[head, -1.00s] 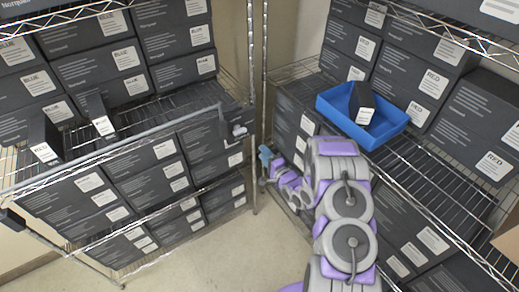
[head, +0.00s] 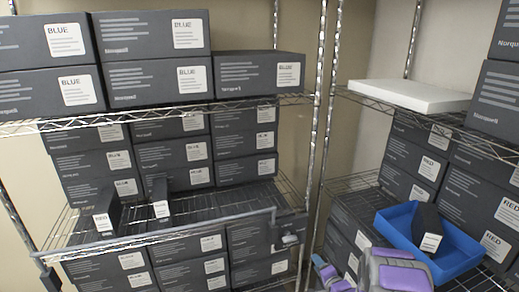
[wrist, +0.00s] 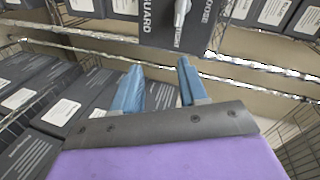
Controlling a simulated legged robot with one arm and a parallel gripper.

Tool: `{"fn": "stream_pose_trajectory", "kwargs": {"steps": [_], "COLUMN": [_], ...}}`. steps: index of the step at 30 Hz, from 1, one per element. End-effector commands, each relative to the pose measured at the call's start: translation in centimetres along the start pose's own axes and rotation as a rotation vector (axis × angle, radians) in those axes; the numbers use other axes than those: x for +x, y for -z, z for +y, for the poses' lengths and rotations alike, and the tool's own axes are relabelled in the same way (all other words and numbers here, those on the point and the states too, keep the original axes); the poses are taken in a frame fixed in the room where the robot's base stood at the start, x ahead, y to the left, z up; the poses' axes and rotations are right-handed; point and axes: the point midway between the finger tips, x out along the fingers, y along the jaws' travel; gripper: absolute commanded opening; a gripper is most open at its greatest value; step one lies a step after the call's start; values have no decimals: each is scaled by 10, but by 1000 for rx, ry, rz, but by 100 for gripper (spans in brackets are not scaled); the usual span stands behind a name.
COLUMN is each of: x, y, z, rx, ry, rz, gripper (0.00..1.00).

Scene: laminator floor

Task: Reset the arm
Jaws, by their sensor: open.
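My arm (head: 398,272) shows at the bottom right of the head view, grey and purple. It is cut off by the lower edge, and the jaws are not clear there. In the wrist view my gripper (wrist: 158,82) has its two blue fingers apart, with nothing between them. Beyond the fingers are shelf wires and dark boxes. A dark box with upside-down white lettering (wrist: 178,22) is at the top of that view.
A blue tray (head: 463,262) holding a small dark box (head: 427,228) is on the right rack, close to my arm. Two small dark boxes (head: 107,212) (head: 160,198) stand on the left rack. A white slab (head: 410,96) lies on the upper right shelf.

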Motion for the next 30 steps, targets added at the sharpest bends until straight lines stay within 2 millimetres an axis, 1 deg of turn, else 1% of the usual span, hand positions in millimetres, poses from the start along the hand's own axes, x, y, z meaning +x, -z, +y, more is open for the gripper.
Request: {"fn": "stream_pose_trajectory", "kwargs": {"steps": [1,5,7,11,14,18,23,29,30], "x": [-1,-12,-21,-42,-64,-101,-149,-218,-233], "y": [6,16,22,28,30,26,13,-16,-24], "z": [-7,-14,-20,-30,-39,-52,-64,-79,-81], "rx": [-58,-196,-264,-377,-451,-537,-613,-682,-693], "ry": [-43,-185,-258,-393,-494,-627,-769,-912,-937], "rz": [7,10,9,-3,-22,-65,-145,-285,-319], "gripper": [43,43,43,43,43,43,43,43,43]}}
